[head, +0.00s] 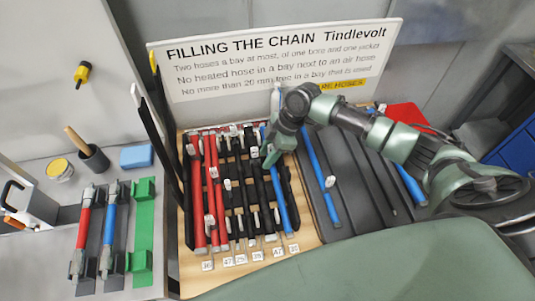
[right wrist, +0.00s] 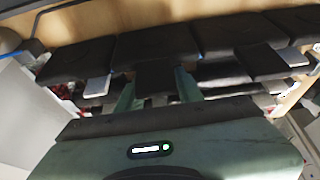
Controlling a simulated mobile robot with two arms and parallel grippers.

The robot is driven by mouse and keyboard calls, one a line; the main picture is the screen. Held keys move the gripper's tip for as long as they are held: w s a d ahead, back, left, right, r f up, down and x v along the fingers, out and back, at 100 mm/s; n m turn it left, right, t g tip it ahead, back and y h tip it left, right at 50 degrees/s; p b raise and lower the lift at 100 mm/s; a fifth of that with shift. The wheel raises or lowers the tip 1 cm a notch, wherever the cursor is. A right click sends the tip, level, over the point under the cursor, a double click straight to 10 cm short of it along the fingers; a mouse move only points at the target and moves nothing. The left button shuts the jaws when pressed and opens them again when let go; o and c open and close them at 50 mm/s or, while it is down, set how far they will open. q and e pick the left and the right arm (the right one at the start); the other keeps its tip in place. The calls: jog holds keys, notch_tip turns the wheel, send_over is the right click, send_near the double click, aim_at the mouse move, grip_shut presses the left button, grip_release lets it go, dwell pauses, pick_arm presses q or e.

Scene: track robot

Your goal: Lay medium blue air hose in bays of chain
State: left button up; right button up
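The chain (head: 238,180) lies on a wooden board, its bays running lengthwise. Red hoses (head: 198,195) lie at its left side, dark lengths fill the middle, and a blue hose (head: 280,200) runs along its right side. My right gripper (head: 270,158) is over the upper right of the chain, at this blue hose, and hides part of it. In the right wrist view its two green fingers (right wrist: 156,92) stand apart over black chain links (right wrist: 155,45), with no hose visible between them. Another blue hose (head: 320,175) lies on the dark rack (head: 350,190). My left gripper is out of view.
A sign about filling the chain (head: 275,60) stands behind. A further blue hose (head: 410,185) lies at the rack's right, partly under my right arm. A side bench on the left holds a red and a blue sample piece (head: 108,220), a green holder (head: 142,225) and a blue block (head: 136,156).

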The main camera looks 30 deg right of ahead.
jog(key=shift+b+v, duration=0.75)
jog(key=shift+v, duration=3.15)
